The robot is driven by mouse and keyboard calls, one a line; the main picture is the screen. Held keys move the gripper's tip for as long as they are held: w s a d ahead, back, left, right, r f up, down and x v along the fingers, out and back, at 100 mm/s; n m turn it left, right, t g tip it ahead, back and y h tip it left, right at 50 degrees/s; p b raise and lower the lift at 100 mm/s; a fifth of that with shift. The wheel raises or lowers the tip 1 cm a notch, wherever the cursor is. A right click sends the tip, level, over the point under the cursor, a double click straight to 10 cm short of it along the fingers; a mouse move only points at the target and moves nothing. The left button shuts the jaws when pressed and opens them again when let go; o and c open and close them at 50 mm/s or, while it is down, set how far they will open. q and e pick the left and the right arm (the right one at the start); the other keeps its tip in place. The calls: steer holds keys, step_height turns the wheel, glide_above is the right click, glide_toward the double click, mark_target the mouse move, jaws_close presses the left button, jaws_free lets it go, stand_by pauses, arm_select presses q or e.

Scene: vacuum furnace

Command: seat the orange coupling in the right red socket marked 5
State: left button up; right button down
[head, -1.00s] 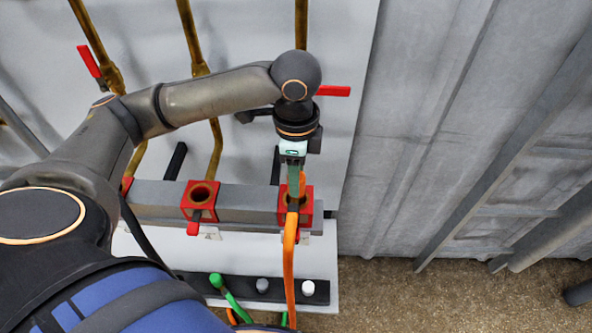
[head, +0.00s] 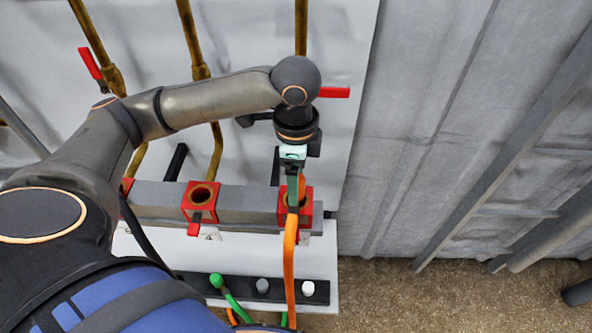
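My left gripper (head: 292,203) points down over the right red socket (head: 307,208), with its green finger in front of it. The gripper looks shut on the orange coupling (head: 301,184), which shows behind and beside the finger. An orange hose (head: 289,265) hangs from it down the front of the socket. The coupling's lower end and most of the socket's opening are hidden, so I cannot tell how deep it sits. The number 5 is not readable. My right gripper is not in view.
A middle red socket (head: 201,198) stands empty on the grey rail (head: 240,200); another red part is mostly behind my arm. Brass pipes and red valve handles (head: 334,92) are near the arm. A dark strip (head: 318,293) with a green hose lies below.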

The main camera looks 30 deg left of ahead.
arm_select(q)
step_height(320, 180, up, 13)
steer(key=p, duration=0.2)
steer(key=shift+f+p, duration=0.2)
steer(key=shift+p, duration=0.1)
stand_by(0.4)
